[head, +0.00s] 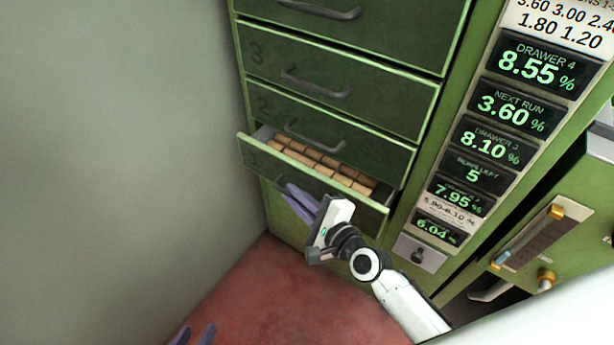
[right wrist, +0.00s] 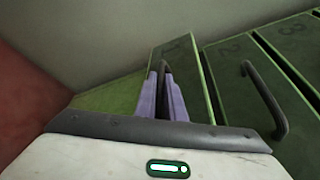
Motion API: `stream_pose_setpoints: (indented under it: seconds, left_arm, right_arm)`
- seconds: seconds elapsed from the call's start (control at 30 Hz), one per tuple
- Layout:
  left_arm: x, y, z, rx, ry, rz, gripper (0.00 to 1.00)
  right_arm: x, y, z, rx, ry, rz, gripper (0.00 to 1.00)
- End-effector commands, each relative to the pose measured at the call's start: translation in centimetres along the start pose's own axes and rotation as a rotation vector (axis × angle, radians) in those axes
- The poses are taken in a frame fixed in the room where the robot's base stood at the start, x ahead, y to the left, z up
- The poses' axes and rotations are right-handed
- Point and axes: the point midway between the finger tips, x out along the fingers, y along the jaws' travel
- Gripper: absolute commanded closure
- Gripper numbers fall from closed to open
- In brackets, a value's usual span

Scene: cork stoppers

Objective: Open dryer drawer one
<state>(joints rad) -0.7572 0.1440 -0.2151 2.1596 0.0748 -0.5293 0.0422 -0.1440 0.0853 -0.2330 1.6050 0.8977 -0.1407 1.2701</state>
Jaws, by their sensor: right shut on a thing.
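Dryer drawer one (head: 258,160), the green bottom drawer marked 1, stands part way out of the cabinet. Rows of cork stoppers (head: 325,160) show inside it. My right gripper (head: 290,194) is at the drawer's front, its purple fingers shut on the drawer handle, which they mostly hide. In the right wrist view the fingers (right wrist: 163,85) close around the dark handle below the number 1 (right wrist: 172,48). My left gripper (head: 192,338) shows only as purple fingertips at the bottom edge, apart from each other and over the red floor.
Drawers two (head: 345,135) and three (head: 370,98) above are shut, with dark bar handles. A grey wall (head: 120,150) stands close at the left. A panel of green readouts (head: 500,105) is at the right. The red floor (head: 270,290) in front is clear.

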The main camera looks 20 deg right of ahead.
Motion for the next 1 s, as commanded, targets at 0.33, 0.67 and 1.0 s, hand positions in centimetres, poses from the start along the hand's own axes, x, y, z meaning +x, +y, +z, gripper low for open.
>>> stream_pose_setpoints:
  seconds: [0.33, 0.67, 1.0]
  left_arm:
    - [-0.1, -0.1, -0.5, 0.011, -0.006, -0.004, 0.69]
    - [-0.1, -0.1, -0.4, 0.01, -0.007, -0.004, 0.69]
    - [-0.4, 0.0, -0.8, 0.012, -0.006, -0.005, 0.69]
  right_arm:
    - [-0.9, 1.7, 2.1, -0.003, 0.001, 0.001, 1.0]
    - [-0.9, 1.6, 2.0, -0.003, 0.001, 0.001, 0.83]
    - [-2.8, 1.6, 2.0, -0.003, 0.002, 0.002, 0.83]
